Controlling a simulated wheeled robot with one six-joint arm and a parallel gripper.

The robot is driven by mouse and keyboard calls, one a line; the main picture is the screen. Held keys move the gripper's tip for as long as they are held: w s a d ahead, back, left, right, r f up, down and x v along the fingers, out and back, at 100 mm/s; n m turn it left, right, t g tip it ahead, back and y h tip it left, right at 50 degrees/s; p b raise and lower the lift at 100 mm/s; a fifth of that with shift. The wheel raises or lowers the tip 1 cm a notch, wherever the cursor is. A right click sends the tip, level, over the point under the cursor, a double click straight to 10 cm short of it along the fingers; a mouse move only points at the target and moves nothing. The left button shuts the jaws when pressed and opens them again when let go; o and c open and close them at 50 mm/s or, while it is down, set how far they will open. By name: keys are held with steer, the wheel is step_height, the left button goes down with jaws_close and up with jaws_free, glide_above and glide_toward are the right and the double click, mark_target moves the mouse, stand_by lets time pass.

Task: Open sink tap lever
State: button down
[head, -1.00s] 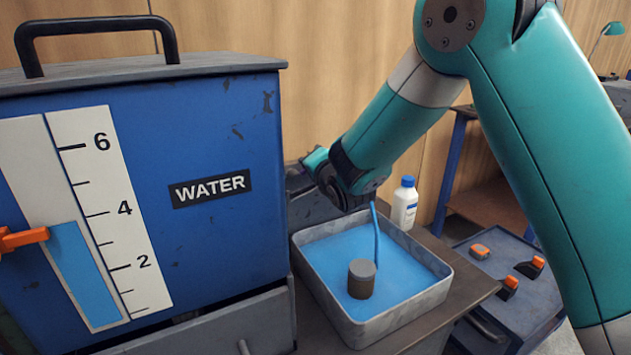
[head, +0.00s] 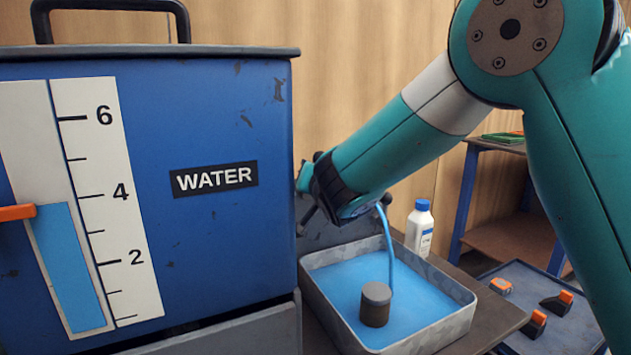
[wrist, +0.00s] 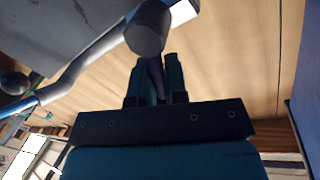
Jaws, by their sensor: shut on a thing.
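My gripper (wrist: 157,68) shows in the wrist view with its two dark fingers shut on a thin dark bar, which I take to be the tap lever (wrist: 156,82). Beside and above the fingers is the tap's grey cylindrical body (wrist: 148,28), with a curved spout (wrist: 82,72) running down to the left. In the head view my arm's wrist covers most of the tap and the fingers. A blue water stream (head: 389,255) falls from below my wrist into the grey basin (head: 462,318), which holds blue water.
A blue WATER tank (head: 230,245) with a level gauge (head: 108,230) stands close at the left; its level is just under 4. A grey cylinder (head: 376,305) stands in the basin. A white bottle (head: 419,228) is behind it. A low blue cart (head: 520,290) is at the right.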

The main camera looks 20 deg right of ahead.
stand_by(0.4)
steer(key=c, duration=1.2)
jaws_free()
steer(key=shift+o, duration=0.2)
steer(key=shift+s, duration=0.15)
steer(key=s+r+b, duration=0.1)
steer(key=s+b, duration=0.2)
steer(key=s, duration=1.4)
steer(key=shift+r, duration=0.2)
steer(key=shift+d, duration=0.1)
